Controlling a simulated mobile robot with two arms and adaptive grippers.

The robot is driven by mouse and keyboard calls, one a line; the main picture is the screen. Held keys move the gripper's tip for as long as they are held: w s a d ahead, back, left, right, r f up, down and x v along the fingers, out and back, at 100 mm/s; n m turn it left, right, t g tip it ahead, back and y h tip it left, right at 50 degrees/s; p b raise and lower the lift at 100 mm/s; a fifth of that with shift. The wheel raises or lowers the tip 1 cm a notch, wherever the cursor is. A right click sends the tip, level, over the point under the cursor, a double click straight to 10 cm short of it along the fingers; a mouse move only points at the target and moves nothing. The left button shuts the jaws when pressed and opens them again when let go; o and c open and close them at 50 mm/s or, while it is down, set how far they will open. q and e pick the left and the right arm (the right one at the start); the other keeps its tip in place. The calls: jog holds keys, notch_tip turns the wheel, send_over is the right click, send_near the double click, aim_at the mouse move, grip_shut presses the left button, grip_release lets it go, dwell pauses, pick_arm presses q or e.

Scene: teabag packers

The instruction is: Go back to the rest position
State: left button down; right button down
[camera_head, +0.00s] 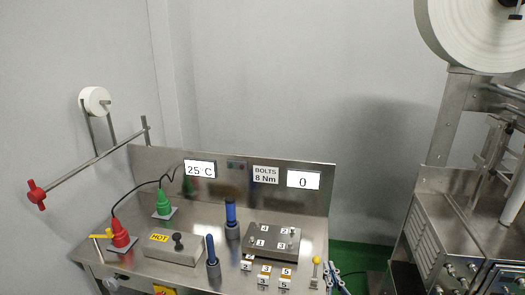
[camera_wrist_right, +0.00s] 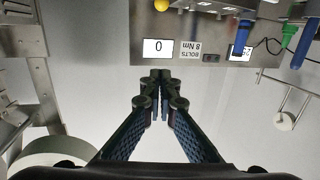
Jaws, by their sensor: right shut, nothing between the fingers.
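My right gripper (camera_head: 333,268) shows small at the bottom of the head view, just right of the steel bench (camera_head: 215,275). In the right wrist view my right gripper (camera_wrist_right: 160,76) has its fingertips together with nothing between them. That view is upside down, with the bench and its displays at the top and plain wall behind the fingers. My left gripper is in neither view.
The bench holds a red plug (camera_head: 119,232), a green plug (camera_head: 163,203), a hot plate (camera_head: 173,249), blue tools (camera_head: 231,213) and a bolt block (camera_head: 273,242). A steel machine (camera_head: 440,230) stands at the right. A yellow-topped post (camera_head: 315,268) is near my gripper.

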jog(key=s+f+n+g, duration=0.1)
jog(key=s+f+g, duration=0.35)
jog(key=s, duration=0.65)
jog(key=s+a+f+g, duration=0.1)
jog(key=s+f+g, duration=0.35)
jog(key=s, duration=0.55)
jog(key=s+f+n+g, duration=0.1)
jog(key=s+f+g, duration=0.3)
jog(key=s, duration=0.7)
notch_tip(320, 180, down, 28)
jog(key=s+g, duration=0.2)
jog(key=s+d+f+g, duration=0.1)
jog(key=s+d+f, duration=0.2)
jog(key=s+f, duration=1.2)
jog(key=shift+s+n+y+b, duration=0.3)
jog(key=shift+s+b, duration=0.1)
jog(key=shift+s, duration=0.45)
jog(key=c, duration=2.7)
grip_release()
jog(key=shift+c, duration=0.2)
